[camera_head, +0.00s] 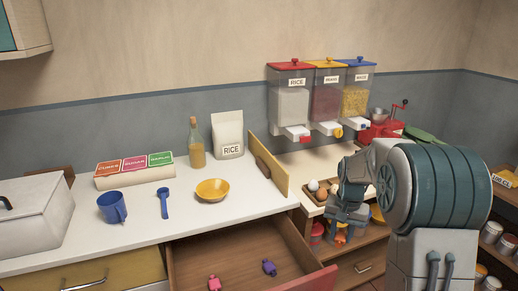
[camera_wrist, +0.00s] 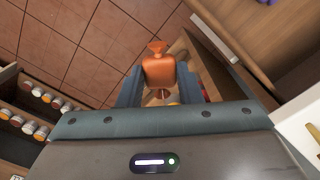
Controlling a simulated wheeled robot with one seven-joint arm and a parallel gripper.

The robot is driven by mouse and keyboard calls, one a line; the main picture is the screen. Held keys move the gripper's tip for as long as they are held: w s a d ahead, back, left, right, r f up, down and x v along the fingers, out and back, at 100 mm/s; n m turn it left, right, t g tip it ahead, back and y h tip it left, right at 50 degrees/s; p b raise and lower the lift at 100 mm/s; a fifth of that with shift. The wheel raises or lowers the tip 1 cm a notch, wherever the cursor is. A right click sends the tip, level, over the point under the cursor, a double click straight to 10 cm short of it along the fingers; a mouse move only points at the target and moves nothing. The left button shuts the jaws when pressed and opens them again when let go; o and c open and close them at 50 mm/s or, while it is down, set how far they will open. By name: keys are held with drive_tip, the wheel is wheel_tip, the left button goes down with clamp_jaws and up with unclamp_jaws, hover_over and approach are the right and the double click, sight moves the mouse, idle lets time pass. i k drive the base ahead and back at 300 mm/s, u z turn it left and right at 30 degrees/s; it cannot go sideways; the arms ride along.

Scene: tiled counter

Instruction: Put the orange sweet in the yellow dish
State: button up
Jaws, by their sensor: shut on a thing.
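The orange sweet (camera_wrist: 159,72), with twisted wrapper ends, sits between the two fingers of my gripper (camera_wrist: 160,85) in the wrist view. The gripper is shut on it. In the head view my gripper (camera_head: 345,228) hangs to the right of the open drawer, in front of the shelves, with the orange sweet (camera_head: 340,238) partly showing below it. The yellow dish (camera_head: 212,190) stands on the white counter to the left of my gripper. It looks empty.
An open drawer (camera_head: 225,255) holds a pink sweet (camera_head: 214,283) and a purple sweet (camera_head: 269,267). A blue mug (camera_head: 112,207) and a blue scoop (camera_head: 163,203) stand left of the dish. An upright yellow board (camera_head: 268,168) rises between dish and gripper. Eggs (camera_head: 320,190) lie near my arm.

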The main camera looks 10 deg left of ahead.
sight(213, 195)
drive_tip(key=z, duration=1.7)
drive_tip(key=k, duration=2.3)
drive_tip(key=u, duration=1.5)
drive_tip(key=i, duration=0.95)
drive_tip(key=z, duration=0.05)
